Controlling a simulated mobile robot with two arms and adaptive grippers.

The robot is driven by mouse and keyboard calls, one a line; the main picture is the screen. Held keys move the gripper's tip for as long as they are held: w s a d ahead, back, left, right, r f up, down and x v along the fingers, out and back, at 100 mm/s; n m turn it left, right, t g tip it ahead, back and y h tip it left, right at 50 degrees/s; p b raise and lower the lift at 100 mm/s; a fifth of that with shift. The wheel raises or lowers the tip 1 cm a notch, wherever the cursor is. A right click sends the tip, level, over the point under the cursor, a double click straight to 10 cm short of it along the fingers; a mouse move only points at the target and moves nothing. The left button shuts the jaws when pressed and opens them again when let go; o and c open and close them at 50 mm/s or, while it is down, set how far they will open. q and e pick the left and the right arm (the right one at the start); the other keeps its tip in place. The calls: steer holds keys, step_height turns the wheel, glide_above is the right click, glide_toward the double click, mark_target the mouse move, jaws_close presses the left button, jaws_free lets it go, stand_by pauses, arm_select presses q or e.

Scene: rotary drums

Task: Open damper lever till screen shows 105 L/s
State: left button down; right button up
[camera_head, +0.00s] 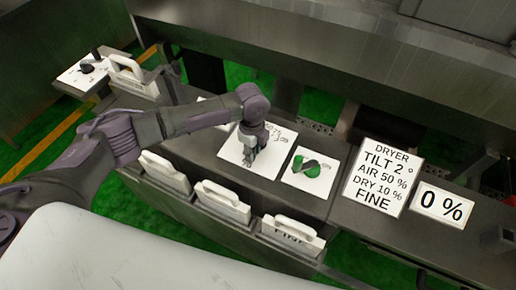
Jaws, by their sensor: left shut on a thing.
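My left gripper (250,152) reaches in from the left and points down at a white dial plate (232,148) with numbers around it. It is shut on the plate's control, which the fingers mostly hide, so I cannot tell its shape or angle. A small display (441,204) at the right reads 0 %; no L/s reading shows. A second white plate (300,180) with a green and dark knob (309,166) is just right of the gripper. My right gripper is not in view.
A white sign (380,178) reads DRYER, TILT 2°, AIR 50 %, DRY 10 %, FINE. Several white handled bins (293,236) line the console's front. Another plate with a black knob (87,68) is at far left. A metal drum or housing (330,50) spans the back.

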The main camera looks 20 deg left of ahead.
arm_select(q)
steer(key=shift+a+m, duration=0.9)
steer(key=shift+m, duration=0.3)
steer(key=c, duration=0.9)
jaws_free()
steer(key=shift+r, duration=0.1)
step_height(320, 180, up, 12)
